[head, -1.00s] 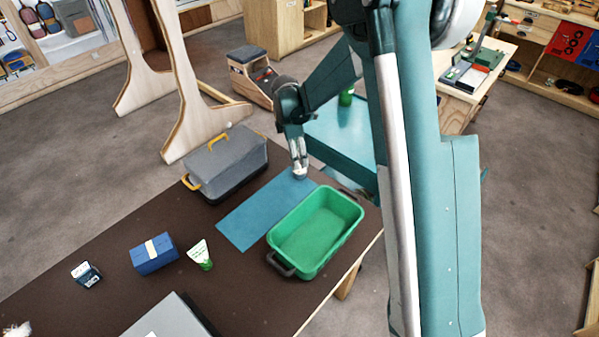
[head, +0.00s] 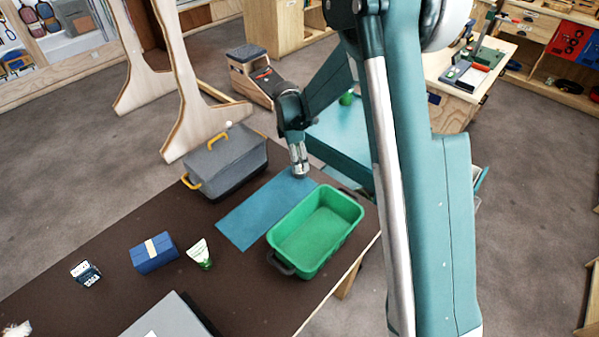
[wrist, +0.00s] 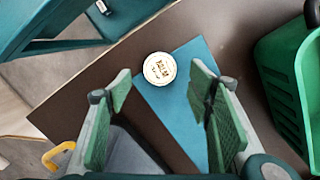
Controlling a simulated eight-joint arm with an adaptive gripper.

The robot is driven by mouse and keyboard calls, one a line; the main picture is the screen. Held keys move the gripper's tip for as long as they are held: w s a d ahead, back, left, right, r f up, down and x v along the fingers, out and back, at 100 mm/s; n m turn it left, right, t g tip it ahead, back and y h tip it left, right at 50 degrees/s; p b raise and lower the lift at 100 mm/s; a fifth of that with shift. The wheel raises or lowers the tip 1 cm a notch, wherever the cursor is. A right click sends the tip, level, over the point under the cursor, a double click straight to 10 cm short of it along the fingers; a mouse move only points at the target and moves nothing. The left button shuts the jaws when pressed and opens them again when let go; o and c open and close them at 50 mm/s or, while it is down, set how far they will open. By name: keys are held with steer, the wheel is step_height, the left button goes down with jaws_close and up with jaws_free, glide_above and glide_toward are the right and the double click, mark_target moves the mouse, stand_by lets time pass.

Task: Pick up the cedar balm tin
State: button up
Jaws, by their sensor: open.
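The balm tin (wrist: 160,69) is a small round tin with a pale lid and dark lettering, seen from above in the wrist view. It appears at the edge of the blue mat (wrist: 186,66), with brown table beside it. My gripper (wrist: 162,88) is open, its green-padded fingers on either side of the tin in the picture and not touching it. In the head view my gripper (head: 301,174) points down over the far end of the mat (head: 255,212).
A green tub (head: 346,228) stands right of the mat, and a grey case with yellow handles (head: 228,168) stands left. A blue box (head: 154,253), a white-green tube (head: 200,254) and a small dark package (head: 86,272) lie nearer. Brown table (head: 110,240) is bare around them.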

steer(key=shift+d+f, duration=0.15)
steer(key=shift+f, duration=1.15)
steer(key=shift+d+f, duration=0.15)
steer(key=shift+f, duration=1.15)
steer(key=c, duration=1)
